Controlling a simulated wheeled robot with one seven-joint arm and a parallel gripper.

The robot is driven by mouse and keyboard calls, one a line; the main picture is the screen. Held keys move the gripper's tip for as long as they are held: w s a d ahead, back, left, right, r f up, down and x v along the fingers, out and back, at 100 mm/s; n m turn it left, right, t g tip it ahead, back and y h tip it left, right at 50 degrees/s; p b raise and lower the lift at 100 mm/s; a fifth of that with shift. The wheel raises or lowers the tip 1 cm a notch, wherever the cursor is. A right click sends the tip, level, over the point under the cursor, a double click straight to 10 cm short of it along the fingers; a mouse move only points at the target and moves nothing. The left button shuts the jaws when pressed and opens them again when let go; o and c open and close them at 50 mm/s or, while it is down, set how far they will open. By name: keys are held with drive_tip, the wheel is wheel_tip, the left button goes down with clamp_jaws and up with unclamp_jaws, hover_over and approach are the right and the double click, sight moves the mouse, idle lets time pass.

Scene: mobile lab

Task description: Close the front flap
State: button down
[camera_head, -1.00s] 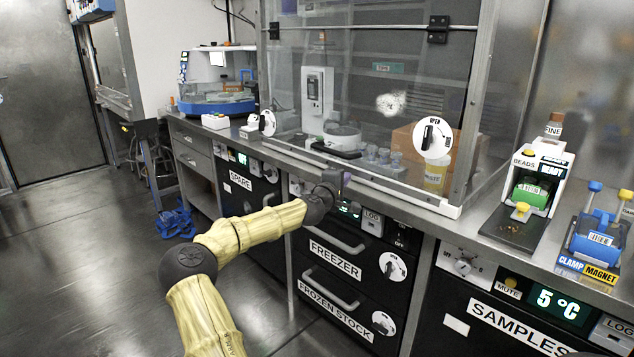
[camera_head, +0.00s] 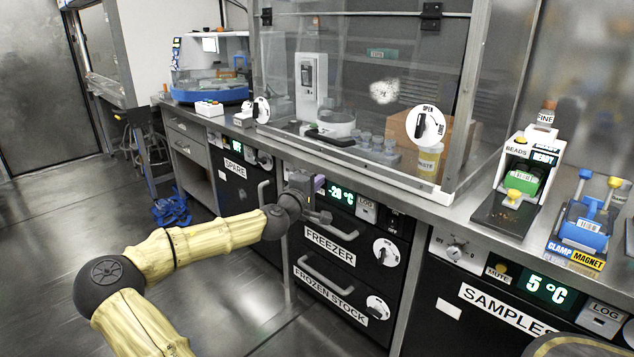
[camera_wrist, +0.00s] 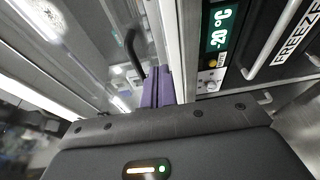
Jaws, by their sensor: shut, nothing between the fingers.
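The front flap (camera_head: 350,75) is a large clear panel on the cabinet above the freezer, with dark hinges along its top. It hangs down in front of the cabinet. I cannot tell whether its lower edge is fully seated. A round white knob marked OPEN and LOCK (camera_head: 425,125) is at its right, and a similar knob (camera_head: 261,110) is at its left. My gripper (camera_head: 320,186) is below the flap, in front of the bench edge by the freezer display. Its purple fingers (camera_wrist: 157,88) are shut and empty in the wrist view.
Freezer drawers with projecting handles (camera_head: 328,247) lie below and right of my gripper. Inside the cabinet are a white balance-like device (camera_head: 312,85), small vials and a cardboard box. A bead device (camera_head: 525,175) and clamp magnet (camera_head: 585,228) stand right.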

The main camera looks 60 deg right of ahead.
drive_tip(key=c, duration=2.2)
unclamp_jaws()
drive_tip(key=c, duration=1.8)
unclamp_jaws()
drive_tip(key=shift+f, duration=0.1)
drive_tip(key=o, duration=0.4)
drive_tip(key=f, duration=0.2)
drive_tip(key=s+f+m+y, duration=0.1)
drive_tip(key=f, duration=0.1)
drive_tip(key=a+f+m+g+y, duration=0.1)
drive_tip(key=f, duration=0.1)
drive_tip(key=shift+s+a, duration=0.1)
drive_tip(key=shift+s, duration=0.25)
drive_tip(key=shift+o, duration=0.2)
drive_tip(key=w+a+f+m+t+y, duration=0.1)
drive_tip(key=w+a+f+m+y, duration=0.2)
drive_tip(key=a+f+y, duration=0.95)
drive_tip(key=w+a+f+n+t+y, duration=0.1)
drive_tip(key=a+f, duration=0.1)
drive_tip(key=a, duration=2.4)
drive_tip(key=s+a+r+n+y, duration=0.1)
drive_tip(key=s+a+r, duration=0.1)
drive_tip(key=a, duration=0.4)
drive_tip(key=s+a+r+n+y, duration=0.1)
drive_tip(key=s+a+r, duration=0.1)
drive_tip(key=a, duration=0.5)
drive_tip(key=shift+s+n, duration=0.4)
drive_tip(key=shift+s, duration=0.35)
